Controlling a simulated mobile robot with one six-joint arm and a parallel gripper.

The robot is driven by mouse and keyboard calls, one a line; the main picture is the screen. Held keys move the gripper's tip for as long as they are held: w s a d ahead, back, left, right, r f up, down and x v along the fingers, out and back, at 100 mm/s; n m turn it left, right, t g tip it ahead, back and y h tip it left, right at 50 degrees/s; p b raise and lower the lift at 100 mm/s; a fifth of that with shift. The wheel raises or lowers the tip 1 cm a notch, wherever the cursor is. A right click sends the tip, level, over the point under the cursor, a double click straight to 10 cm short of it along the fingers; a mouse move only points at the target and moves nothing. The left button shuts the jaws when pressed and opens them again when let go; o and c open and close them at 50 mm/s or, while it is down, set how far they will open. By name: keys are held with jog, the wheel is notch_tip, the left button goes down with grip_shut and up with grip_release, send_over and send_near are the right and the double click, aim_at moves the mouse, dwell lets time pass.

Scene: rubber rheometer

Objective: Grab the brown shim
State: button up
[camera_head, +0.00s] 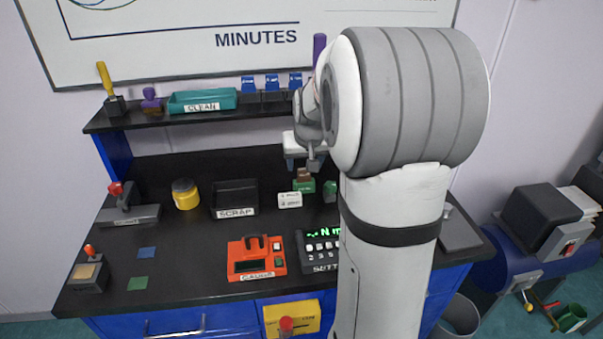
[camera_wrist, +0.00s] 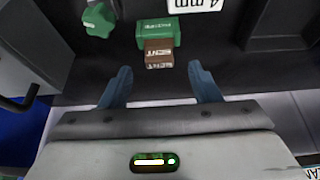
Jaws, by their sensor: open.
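The brown shim (camera_wrist: 159,53) is a small block with a pale label, next to a green block (camera_wrist: 158,31) on the black bench in the wrist view. In the head view the brown shim (camera_head: 304,174) shows just behind the green block (camera_head: 304,186). My gripper (camera_wrist: 162,82) is open and empty in the wrist view, and the shim lies ahead of the gap between its fingers, apart from both. In the head view my gripper (camera_head: 313,164) is just above and right of the shim, and my arm partly hides it.
A white label block (camera_head: 290,200) and a green knobbed piece (camera_head: 330,191) stand close by. The black scrap tray (camera_head: 235,187) is left of the shim, with a yellow jar (camera_head: 186,194) beyond it. An orange gauge (camera_head: 256,259) stands in front. A shelf (camera_head: 150,118) runs behind.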

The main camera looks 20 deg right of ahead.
aim_at(304, 169)
jog(key=p+x, duration=0.1)
jog(key=x, duration=0.3)
jog(key=shift+w+f, duration=0.1)
jog(key=shift+f, duration=0.15)
jog(key=c, duration=1)
jog(key=shift+r, duration=0.1)
